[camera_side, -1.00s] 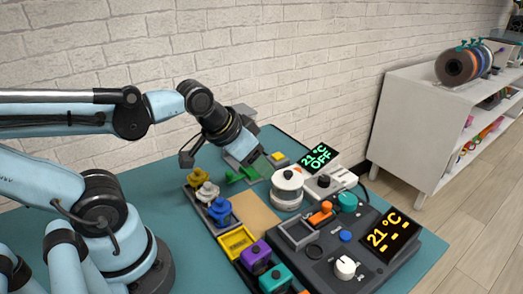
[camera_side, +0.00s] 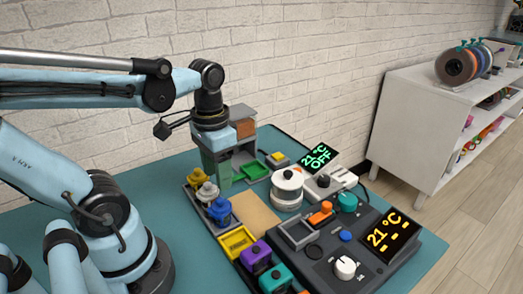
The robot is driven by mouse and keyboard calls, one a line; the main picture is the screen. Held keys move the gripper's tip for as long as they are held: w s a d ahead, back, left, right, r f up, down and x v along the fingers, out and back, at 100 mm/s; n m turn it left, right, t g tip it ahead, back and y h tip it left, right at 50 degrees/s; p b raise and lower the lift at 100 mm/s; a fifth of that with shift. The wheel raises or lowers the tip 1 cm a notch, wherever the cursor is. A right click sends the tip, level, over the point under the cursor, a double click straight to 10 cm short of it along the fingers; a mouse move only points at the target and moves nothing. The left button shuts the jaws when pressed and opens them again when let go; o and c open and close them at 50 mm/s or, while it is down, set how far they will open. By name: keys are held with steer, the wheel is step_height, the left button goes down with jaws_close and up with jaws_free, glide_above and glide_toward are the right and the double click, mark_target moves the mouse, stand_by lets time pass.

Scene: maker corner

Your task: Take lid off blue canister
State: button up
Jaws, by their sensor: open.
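A small blue piece with a knobbed top (camera_side: 220,211) sits at the front end of a grey rack, left of the tan board; it is the only blue canister-like thing I can pick out there. I cannot tell where its lid meets its body. My gripper (camera_side: 221,178) points down above and behind the rack, apart from the blue piece. Its jaws are open and I see nothing between them.
A white piece (camera_side: 207,192) and a yellow piece (camera_side: 198,178) share the rack. A white round pot (camera_side: 287,187) stands right of the tan board (camera_side: 257,213). A yellow tray (camera_side: 237,242), purple box (camera_side: 254,257) and dark console (camera_side: 325,262) are in front.

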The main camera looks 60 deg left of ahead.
mark_target(219, 199)
steer(key=shift+s+d+f, duration=0.1)
steer(key=shift+f, duration=3.1)
jaws_close()
